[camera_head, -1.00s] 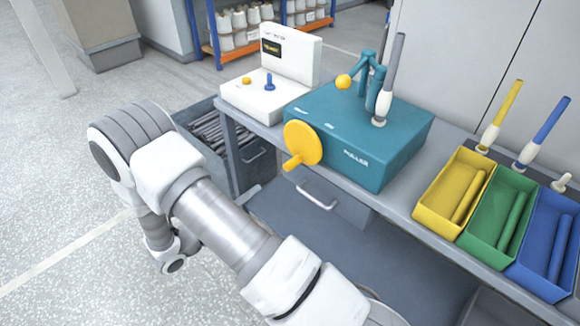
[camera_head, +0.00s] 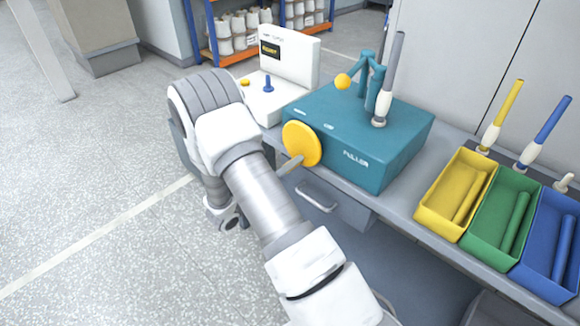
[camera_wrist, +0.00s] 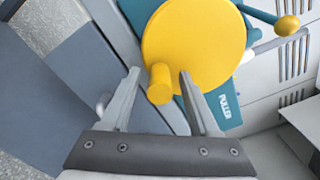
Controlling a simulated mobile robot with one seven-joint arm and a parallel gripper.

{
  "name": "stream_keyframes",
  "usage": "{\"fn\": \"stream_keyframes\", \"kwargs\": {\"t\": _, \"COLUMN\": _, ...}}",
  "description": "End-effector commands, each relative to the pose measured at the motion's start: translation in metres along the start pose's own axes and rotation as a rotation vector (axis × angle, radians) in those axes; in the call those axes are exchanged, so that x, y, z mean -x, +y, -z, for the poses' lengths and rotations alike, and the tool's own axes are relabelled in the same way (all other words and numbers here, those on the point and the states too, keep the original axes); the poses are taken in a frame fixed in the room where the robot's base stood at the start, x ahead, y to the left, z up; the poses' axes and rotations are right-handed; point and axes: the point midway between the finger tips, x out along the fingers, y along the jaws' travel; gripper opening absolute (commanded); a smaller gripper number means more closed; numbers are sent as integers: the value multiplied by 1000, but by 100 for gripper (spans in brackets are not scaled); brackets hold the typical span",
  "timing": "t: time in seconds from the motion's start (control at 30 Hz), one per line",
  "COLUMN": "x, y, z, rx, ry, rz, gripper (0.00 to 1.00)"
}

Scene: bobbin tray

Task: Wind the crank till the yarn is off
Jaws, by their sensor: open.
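The teal puller box (camera_head: 345,145) stands on the bench. Its round yellow crank disc (camera_head: 304,143) is on the front face and fills the top of the wrist view (camera_wrist: 195,45). The crank's yellow knob (camera_wrist: 160,84) sticks out between the two fingers of my gripper (camera_wrist: 159,76). My gripper is open, with a gap visible on the knob's left side; the right finger is close to it, contact unclear. In the head view a grey finger (camera_head: 290,166) hides most of the knob. A grey bobbin (camera_head: 394,65) with a pale lower part (camera_head: 383,103) stands tilted on the puller.
A teal bracket with a yellow ball (camera_head: 343,81) rises beside the bobbin. A white tester box (camera_head: 290,55) stands behind left. Yellow (camera_head: 430,218), green (camera_head: 477,243) and blue (camera_head: 530,278) trays line the right. A drawer handle (camera_head: 318,197) is below the puller.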

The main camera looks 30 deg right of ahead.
Motion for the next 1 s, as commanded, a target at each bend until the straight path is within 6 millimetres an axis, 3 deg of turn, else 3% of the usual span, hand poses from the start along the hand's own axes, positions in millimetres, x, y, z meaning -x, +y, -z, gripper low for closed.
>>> {"fn": "stream_keyframes", "kwargs": {"t": 0.17, "x": 0, "y": 0, "z": 0, "rx": 0, "ry": 0, "rz": 0, "gripper": 62}}
{"fn": "stream_keyframes", "kwargs": {"t": 0.5, "x": 0, "y": 0, "z": 0, "rx": 0, "ry": 0, "rz": 0, "gripper": 2}}
{"fn": "stream_keyframes", "kwargs": {"t": 0.53, "x": 0, "y": 0, "z": 0, "rx": 0, "ry": 0, "rz": 0, "gripper": 0}}
{"fn": "stream_keyframes", "kwargs": {"t": 1.0, "x": 1, "y": 2, "z": -3, "rx": -59, "ry": -1, "rz": 0, "gripper": 0}}
